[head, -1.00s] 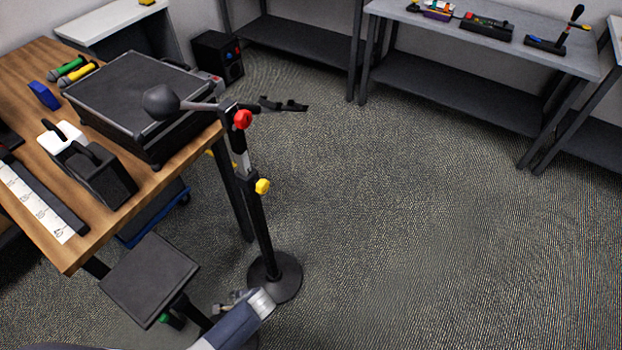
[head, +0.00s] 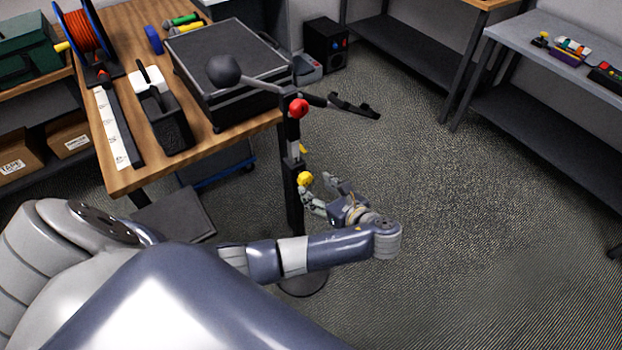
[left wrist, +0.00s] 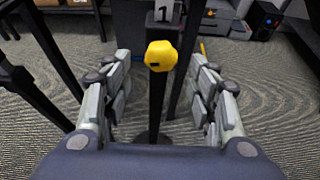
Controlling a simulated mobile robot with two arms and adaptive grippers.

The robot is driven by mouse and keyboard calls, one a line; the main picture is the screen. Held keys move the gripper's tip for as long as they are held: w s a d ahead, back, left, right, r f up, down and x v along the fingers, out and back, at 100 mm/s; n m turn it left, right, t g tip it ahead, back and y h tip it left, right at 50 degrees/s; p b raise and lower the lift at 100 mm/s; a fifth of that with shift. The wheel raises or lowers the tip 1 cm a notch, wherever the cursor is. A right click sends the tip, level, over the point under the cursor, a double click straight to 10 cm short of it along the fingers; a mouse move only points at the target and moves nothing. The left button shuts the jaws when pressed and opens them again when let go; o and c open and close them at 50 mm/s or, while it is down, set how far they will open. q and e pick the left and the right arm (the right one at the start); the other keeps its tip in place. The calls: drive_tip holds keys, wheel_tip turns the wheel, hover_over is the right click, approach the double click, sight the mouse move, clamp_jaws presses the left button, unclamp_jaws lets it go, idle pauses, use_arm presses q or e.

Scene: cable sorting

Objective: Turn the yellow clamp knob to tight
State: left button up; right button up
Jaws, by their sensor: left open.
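The yellow clamp knob (head: 305,179) sits on the upright black stand pole (head: 294,205), below a red knob (head: 298,108). My left gripper (head: 318,190) is open, with its fingers pointing at the yellow knob and close to it. In the left wrist view the yellow knob (left wrist: 161,55) lies between and beyond the open fingers (left wrist: 160,90), with no finger seen touching it. My left forearm hides part of the stand's lower pole. My right gripper is not in view.
A boom with a dark ball weight (head: 223,70) and a black clip (head: 354,106) crosses the stand's top. The wooden table (head: 120,178) with a black case (head: 225,70) stands left of it.

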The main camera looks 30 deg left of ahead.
sight(308, 182)
use_arm(q)
drive_tip(key=x, duration=0.5)
drive_tip(key=shift+w+a+f, duration=0.1)
drive_tip(key=shift+a+f, duration=0.05)
drive_tip(key=c, duration=1)
